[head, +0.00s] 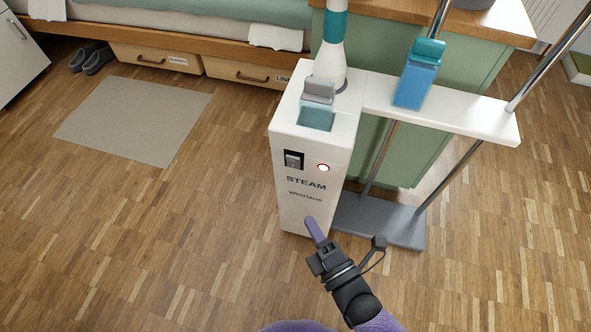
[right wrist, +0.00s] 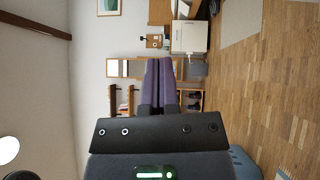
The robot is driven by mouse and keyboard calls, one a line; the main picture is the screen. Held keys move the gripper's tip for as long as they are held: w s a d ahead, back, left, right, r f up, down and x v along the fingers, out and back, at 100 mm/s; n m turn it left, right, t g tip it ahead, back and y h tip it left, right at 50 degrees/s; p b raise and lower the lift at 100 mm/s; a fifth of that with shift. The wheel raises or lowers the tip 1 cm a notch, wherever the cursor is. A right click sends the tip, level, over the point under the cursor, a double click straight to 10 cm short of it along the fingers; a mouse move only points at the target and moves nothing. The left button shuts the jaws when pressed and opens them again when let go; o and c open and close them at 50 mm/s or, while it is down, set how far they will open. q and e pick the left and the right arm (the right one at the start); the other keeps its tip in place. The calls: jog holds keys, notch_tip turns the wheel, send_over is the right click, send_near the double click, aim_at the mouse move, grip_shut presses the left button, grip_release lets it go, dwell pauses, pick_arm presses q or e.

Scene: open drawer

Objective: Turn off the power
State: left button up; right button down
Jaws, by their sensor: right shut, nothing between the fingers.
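A white steam unit (head: 308,205) labelled "STEAM" stands upright on the wood floor in the head view. Its front has a dark-framed rocker switch (head: 294,160); which way the rocker is tipped is too small to tell. A round red-ringed light (head: 323,168) beside it is lit. My right gripper (head: 309,221) is shut and empty, its purple fingers in front of the unit's lower front, below the switch and lettering. I cannot tell whether they touch it. The shut fingers also show in the right wrist view (right wrist: 165,82). My left gripper is not in view.
A white shelf arm (head: 460,110) with chrome poles and a grey base (head: 385,222) adjoins the unit on the right. A green cabinet (head: 420,150) stands behind. A bed with drawers (head: 235,72) is at the back left. Floor left of the unit is clear around a grey mat (head: 135,120).

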jog(key=b, duration=0.4)
send_near(288, 159)
jog(key=w+a, duration=0.2)
jog(key=a, duration=0.2)
jog(key=w, duration=0.1)
jog(key=w+d+b, duration=0.1)
jog(key=w, duration=0.1)
jog(key=shift+w, duration=0.1)
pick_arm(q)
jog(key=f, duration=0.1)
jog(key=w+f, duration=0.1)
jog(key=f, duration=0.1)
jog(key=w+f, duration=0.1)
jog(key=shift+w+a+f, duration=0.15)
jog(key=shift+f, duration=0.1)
pick_arm(e)
jog(key=shift+w+r, duration=0.25)
